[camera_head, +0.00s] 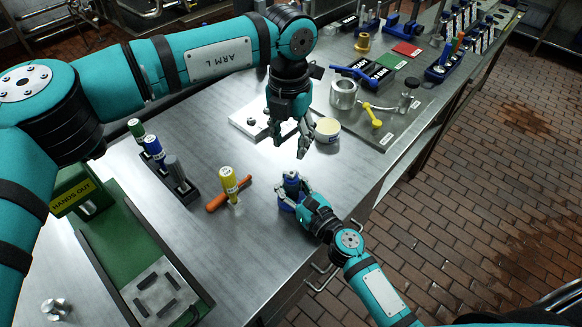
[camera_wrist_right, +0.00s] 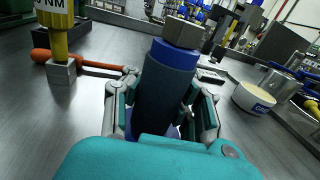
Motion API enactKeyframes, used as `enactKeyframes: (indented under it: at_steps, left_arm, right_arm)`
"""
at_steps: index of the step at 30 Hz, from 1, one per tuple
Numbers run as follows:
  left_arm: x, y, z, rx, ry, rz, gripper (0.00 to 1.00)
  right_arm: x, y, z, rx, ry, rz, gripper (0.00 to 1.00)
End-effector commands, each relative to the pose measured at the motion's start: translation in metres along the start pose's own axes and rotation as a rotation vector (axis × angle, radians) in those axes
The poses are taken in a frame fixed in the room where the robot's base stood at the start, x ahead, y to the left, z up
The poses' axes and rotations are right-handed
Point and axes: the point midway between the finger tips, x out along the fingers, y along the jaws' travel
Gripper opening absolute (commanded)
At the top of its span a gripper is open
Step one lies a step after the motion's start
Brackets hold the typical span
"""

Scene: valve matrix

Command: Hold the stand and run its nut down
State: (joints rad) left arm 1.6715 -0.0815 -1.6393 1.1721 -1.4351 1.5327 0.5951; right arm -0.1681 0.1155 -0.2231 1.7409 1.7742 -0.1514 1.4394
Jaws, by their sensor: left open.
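The stand (camera_head: 289,200) is a blue and dark upright cylinder near the table's right front edge. In the right wrist view the stand (camera_wrist_right: 166,90) carries a metallic hex nut (camera_wrist_right: 182,31) on its top. My right gripper (camera_head: 291,190) has a finger on each side of the stand, low around its body, and appears shut on it; its fingers also flank the stand in the wrist view (camera_wrist_right: 162,95). My left gripper (camera_head: 290,150) is open and empty, pointing down, behind the stand and above the table. The thread below the nut is hidden.
A yellow driver (camera_head: 229,182) stands left of the stand beside an orange-handled tool (camera_head: 216,200). A rack (camera_head: 178,185) of bottle-like tools is farther left. A round cream-and-blue tub (camera_head: 327,131) and white plate (camera_head: 247,122) lie behind. The table's edge drops off at right.

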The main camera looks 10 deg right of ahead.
Motion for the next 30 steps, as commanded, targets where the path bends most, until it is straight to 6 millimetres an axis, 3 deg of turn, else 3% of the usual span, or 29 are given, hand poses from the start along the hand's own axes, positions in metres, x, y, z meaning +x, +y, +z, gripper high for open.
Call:
enactKeyframes:
  at_steps: [6, 12, 18, 26, 30]
  left_arm:
    - [0.047, 0.000, -0.001, 0.000, 0.002, 0.000, 0.40]
    - [0.078, 0.000, 0.000, 0.001, 0.000, -0.001, 0.40]
    - [0.091, 0.000, 0.000, 0.002, 0.000, 0.000, 0.40]
    - [0.093, 0.000, 0.000, 0.002, -0.001, 0.000, 0.40]
    - [0.092, 0.000, 0.000, 0.002, -0.002, 0.000, 0.25]
  right_arm:
    - [-0.001, 0.000, -0.001, 0.000, 0.002, 0.000, 0.00]
    - [-0.001, 0.000, -0.001, 0.000, 0.003, 0.000, 0.00]
    - [-0.001, 0.000, -0.001, 0.000, 0.003, 0.000, 0.00]
    - [-0.001, 0.000, -0.001, 0.000, 0.003, 0.000, 0.00]
    - [-0.001, 0.000, -0.002, 0.000, 0.003, 0.000, 0.00]
